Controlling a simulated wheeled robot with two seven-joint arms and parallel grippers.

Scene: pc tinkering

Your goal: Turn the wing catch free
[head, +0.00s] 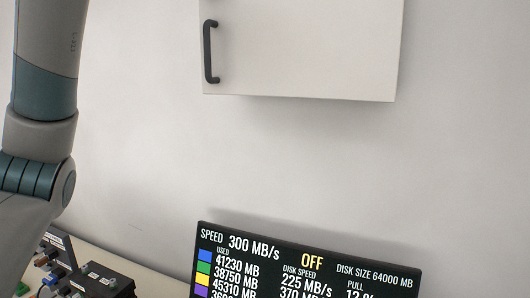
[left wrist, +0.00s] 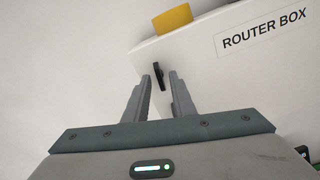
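The wing catch (left wrist: 158,76) is a small black piece on the edge of a white box labelled ROUTER BOX (left wrist: 240,70), in the left wrist view. My left gripper (left wrist: 159,78) is open, and its two grey fingers stand on either side of the catch in that picture. I cannot tell whether a finger touches it. In the head view my left arm comes down the left side, and its gripper is out of frame. My right gripper is in neither view. The catch does not show in the head view.
A yellow block (left wrist: 172,18) sits at the router box's upper edge. In the head view a white cabinet (head: 300,50) with a black handle (head: 210,52) hangs on the wall. A black display (head: 310,270) stands below, and dark equipment (head: 85,280) with knobs sits at lower left.

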